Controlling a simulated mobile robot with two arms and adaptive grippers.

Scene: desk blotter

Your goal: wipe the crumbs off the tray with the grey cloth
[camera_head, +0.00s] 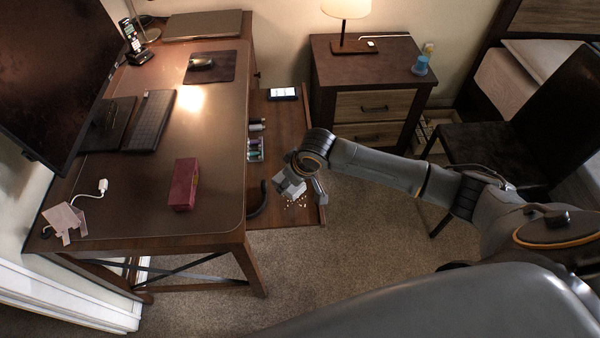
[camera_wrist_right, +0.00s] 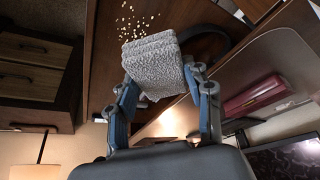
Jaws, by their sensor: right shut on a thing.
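The grey cloth (camera_head: 290,187) is a folded, textured pad held in my right gripper (camera_head: 305,174). In the right wrist view the cloth (camera_wrist_right: 155,62) sits between the two fingers of the gripper (camera_wrist_right: 162,84). The brown wooden tray (camera_head: 281,123) extends from under the right side of the desk. Pale crumbs (camera_head: 299,202) lie scattered near its front end, just beside the cloth. The crumbs (camera_wrist_right: 133,20) also show beyond the cloth in the right wrist view. I cannot tell whether the cloth touches the tray. My left gripper is not in view.
Small coloured items (camera_head: 254,145) and a phone (camera_head: 282,93) lie farther back on the tray. A dark curved object (camera_head: 258,200) lies by the desk edge. The desk (camera_head: 222,150) overhangs on the left. A nightstand (camera_head: 365,75) and dark chair (camera_head: 490,140) stand to the right.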

